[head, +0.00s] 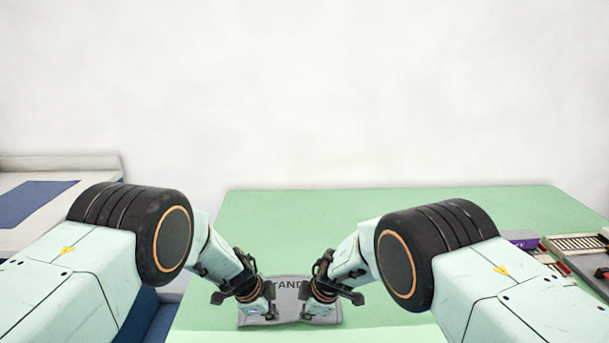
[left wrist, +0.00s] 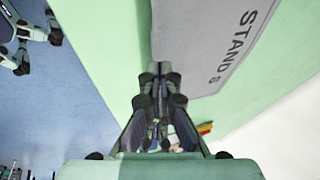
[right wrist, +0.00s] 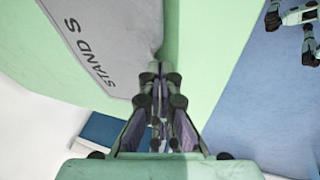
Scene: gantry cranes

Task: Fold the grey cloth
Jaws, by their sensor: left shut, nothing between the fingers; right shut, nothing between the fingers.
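The grey cloth (head: 289,303) lies on the green table near its front edge, with dark "STAND" lettering partly covered by my grippers. It also shows in the left wrist view (left wrist: 200,65) and the right wrist view (right wrist: 120,35), with straight sides and smooth grey fabric. My left gripper (head: 270,315) is shut and empty over the cloth's left part in the head view; its fingertips (left wrist: 160,68) appear at the cloth's edge. My right gripper (head: 310,315) is shut and empty over the right part; its fingertips (right wrist: 160,68) appear beside the cloth's edge. I cannot tell whether either touches it.
The green table (head: 400,210) is clear behind the cloth. At its right are a purple box (head: 522,240) and grey trays with a slotted rack (head: 578,243). A pale surface with a blue panel (head: 35,200) stands at the left. A white wall is behind.

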